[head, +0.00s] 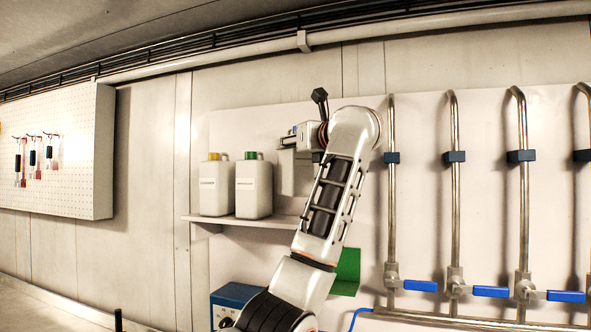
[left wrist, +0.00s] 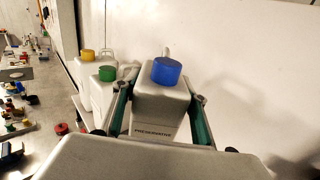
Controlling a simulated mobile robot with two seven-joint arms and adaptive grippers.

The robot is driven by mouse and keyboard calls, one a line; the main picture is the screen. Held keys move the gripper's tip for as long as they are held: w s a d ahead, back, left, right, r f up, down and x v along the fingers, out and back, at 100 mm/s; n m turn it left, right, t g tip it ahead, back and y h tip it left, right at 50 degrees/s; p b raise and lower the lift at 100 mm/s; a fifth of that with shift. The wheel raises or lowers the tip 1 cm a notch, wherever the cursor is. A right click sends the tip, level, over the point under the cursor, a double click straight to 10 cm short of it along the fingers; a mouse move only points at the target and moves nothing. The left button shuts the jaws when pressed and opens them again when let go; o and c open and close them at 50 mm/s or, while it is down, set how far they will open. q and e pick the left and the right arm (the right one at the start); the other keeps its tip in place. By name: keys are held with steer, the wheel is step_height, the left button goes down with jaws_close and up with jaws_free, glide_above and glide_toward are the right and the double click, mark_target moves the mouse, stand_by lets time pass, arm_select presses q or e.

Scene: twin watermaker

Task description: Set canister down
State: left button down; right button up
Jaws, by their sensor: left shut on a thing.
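A white canister with a blue cap (left wrist: 167,72) and a dark "preservative" label is between the fingers of my left gripper (left wrist: 160,100) in the left wrist view. The gripper is shut on its body. In the head view this canister (head: 288,176) shows only in part, behind my left gripper (head: 292,143) and arm. It looks upright, its lower edge seemingly a little above the shelf (head: 262,221); contact is hard to judge. Two white canisters, yellow-capped (head: 214,188) and green-capped (head: 253,189), stand on the shelf to its left. My right gripper is not in view.
Vertical pipes with blue-handled valves (head: 420,286) line the wall at right. A blue box (head: 235,297) and a green panel (head: 347,272) are below the shelf. A pegboard (head: 60,150) with hanging tools is at left. My arm hides the shelf's right part.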

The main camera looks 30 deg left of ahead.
mark_target(296, 168)
arm_select(q)
steer(key=shift+s+f, duration=0.1)
steer(key=shift+f, duration=1.15)
step_height(296, 168, down, 3)
steer(key=shift+r, duration=0.1)
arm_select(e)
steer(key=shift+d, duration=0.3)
arm_select(q)
steer(key=shift+f, duration=0.2)
steer(key=c, duration=1.2)
jaws_free()
steer(key=shift+f, duration=0.1)
steer(key=shift+d, duration=0.1)
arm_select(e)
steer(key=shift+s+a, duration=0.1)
